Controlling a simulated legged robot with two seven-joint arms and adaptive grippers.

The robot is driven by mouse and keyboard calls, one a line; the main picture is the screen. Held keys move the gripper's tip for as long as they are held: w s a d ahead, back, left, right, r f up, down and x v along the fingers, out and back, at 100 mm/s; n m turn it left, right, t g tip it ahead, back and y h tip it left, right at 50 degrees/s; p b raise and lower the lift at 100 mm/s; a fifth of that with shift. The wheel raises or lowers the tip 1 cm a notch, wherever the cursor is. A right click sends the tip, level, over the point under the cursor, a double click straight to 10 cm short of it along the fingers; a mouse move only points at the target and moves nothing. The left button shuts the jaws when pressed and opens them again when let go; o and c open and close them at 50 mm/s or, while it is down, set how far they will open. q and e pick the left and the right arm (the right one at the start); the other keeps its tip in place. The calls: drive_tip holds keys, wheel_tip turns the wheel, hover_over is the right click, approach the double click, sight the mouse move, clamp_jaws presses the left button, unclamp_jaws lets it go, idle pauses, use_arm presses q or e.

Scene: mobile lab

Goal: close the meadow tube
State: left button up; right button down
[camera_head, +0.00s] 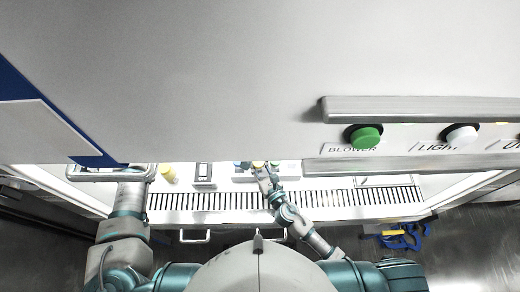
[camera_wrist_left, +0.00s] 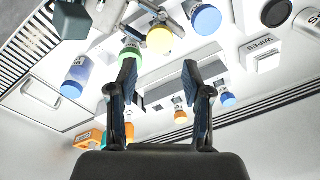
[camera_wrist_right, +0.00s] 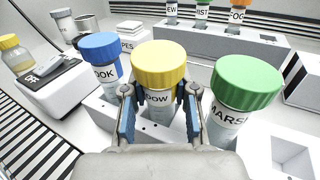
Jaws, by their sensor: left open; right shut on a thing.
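The meadow tube (camera_wrist_right: 158,107), its label partly showing "DOW", stands in a white rack (camera_wrist_right: 108,113) in the right wrist view. A yellow cap (camera_wrist_right: 159,62) sits on its top; I cannot tell how tight it is. My right gripper (camera_wrist_right: 157,96) is shut on the tube's body just below the cap, one finger on each side. In the head view my right gripper (camera_head: 264,172) reaches into the cabinet. My left gripper (camera_wrist_left: 160,75) is open and empty, its fingers spread, with the yellow cap (camera_wrist_left: 160,39) beyond them. The cabinet front hides its fingers in the head view.
The blue-capped brook tube (camera_wrist_right: 101,55) and green-capped marsh tube (camera_wrist_right: 245,90) stand close on either side. A farther rack (camera_wrist_right: 218,42) holds several smaller tubes. The cabinet's front panel (camera_head: 230,80) hangs above the opening.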

sight(258, 168)
use_arm(q)
drive_tip(key=shift+n, duration=0.9)
drive_tip(key=shift+w+a+f, duration=0.1)
drive_tip(key=shift+w+f, duration=0.05)
drive_tip(key=shift+f, duration=1.15)
drive_tip(key=shift+w+a+f, duration=0.1)
drive_tip(key=shift+f, duration=1.25)
drive_tip(key=shift+w+a+f, duration=0.1)
drive_tip(key=shift+w+f, duration=0.05)
drive_tip(key=shift+f, duration=1.15)
